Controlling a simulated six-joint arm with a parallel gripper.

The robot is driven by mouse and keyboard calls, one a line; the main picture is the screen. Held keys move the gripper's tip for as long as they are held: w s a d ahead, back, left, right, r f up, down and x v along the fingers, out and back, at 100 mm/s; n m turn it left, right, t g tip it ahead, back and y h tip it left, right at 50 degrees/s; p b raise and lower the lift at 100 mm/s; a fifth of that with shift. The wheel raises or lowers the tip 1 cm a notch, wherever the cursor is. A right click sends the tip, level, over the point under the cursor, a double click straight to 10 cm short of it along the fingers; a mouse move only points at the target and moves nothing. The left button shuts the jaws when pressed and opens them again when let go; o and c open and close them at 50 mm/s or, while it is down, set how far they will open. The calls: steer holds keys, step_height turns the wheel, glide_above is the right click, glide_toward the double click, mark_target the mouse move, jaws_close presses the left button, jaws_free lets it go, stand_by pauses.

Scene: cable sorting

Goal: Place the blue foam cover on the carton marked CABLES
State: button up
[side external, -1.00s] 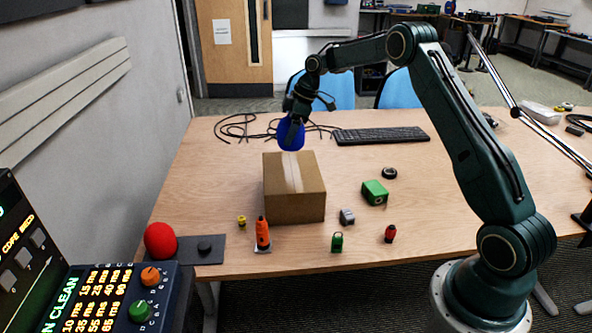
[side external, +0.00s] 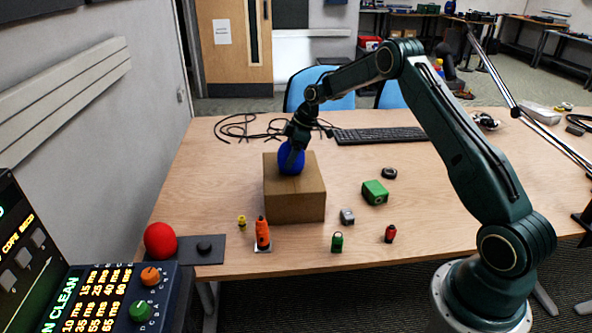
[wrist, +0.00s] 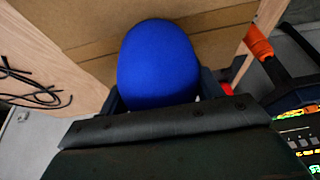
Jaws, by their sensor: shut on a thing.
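The blue foam cover (side external: 291,158) is a rounded blue piece held between the fingers of my gripper (side external: 296,149). It appears to be at the carton's top, toward the back half in the side view; touching or just above cannot be told for sure. In the wrist view the blue foam cover (wrist: 158,62) fills the space between my gripper's fingers (wrist: 160,88), over brown cardboard. The carton (side external: 294,199) is a closed brown box with a tape strip on top. No CABLES marking is readable on the faces I see.
An orange bottle-like item (side external: 262,233), a green block (side external: 374,192), a grey block (side external: 347,216) and small red and green items stand in front and right of the carton. A keyboard (side external: 381,135) and black cables (side external: 240,127) lie behind. A red ball-shaped button (side external: 160,240) is front left.

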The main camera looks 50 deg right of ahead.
steer(key=shift+f, duration=0.2)
steer(key=o, duration=1)
steer(key=shift+c, duration=0.2)
steer(key=shift+r, duration=0.1)
steer(key=v, duration=1.2)
